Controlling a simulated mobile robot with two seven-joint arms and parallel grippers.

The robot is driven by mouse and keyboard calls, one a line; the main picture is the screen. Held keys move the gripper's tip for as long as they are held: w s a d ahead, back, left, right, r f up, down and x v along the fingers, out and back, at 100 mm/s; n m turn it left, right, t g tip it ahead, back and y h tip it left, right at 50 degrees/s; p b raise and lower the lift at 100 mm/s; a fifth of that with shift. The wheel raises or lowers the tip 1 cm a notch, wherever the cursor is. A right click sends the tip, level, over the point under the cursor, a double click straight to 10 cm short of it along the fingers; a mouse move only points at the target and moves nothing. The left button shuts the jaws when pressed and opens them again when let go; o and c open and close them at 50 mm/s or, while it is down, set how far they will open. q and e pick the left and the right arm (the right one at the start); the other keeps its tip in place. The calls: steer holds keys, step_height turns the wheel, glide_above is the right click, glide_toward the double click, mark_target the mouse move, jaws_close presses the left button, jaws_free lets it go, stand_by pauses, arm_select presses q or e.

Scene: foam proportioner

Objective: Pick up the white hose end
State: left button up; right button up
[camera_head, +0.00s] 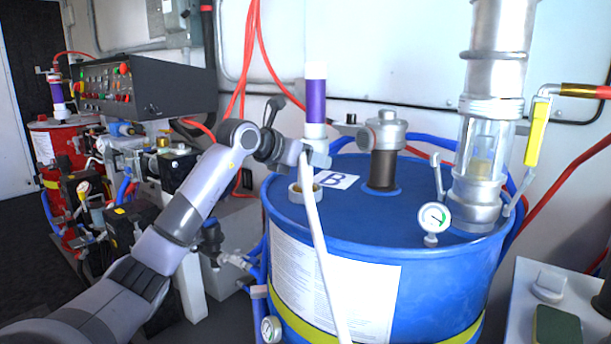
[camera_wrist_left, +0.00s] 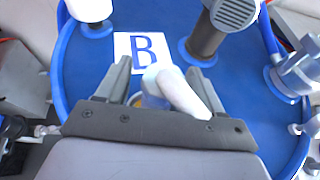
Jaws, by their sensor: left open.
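The white hose (camera_head: 322,250) rises in front of the blue drum (camera_head: 440,290), with its upper end at my left gripper (camera_head: 309,160). In the left wrist view, the white hose end (camera_wrist_left: 183,95) lies between the two spread fingers of the left gripper (camera_wrist_left: 159,64), nearer the right finger. The gripper is open, above the drum lid. Part of the hose is hidden behind the gripper body in the wrist view. Whether a finger touches the hose, I cannot tell. My right gripper is not in view.
On the lid stand a purple-and-white cylinder (camera_head: 316,100), a grey capped pipe (camera_head: 383,165), a gauge (camera_head: 433,218) and a large metal column with a clear section (camera_head: 484,160). A round port (camera_head: 305,192) lies under the gripper. A red drum and machinery stand left.

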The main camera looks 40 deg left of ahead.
arm_select(q)
steer(key=shift+w+f, duration=0.1)
steer(key=shift+w, duration=0.2)
steer(key=c, duration=1.2)
steer(key=shift+c, duration=0.2)
step_height(320, 180, up, 20)
steer(key=p, duration=0.5)
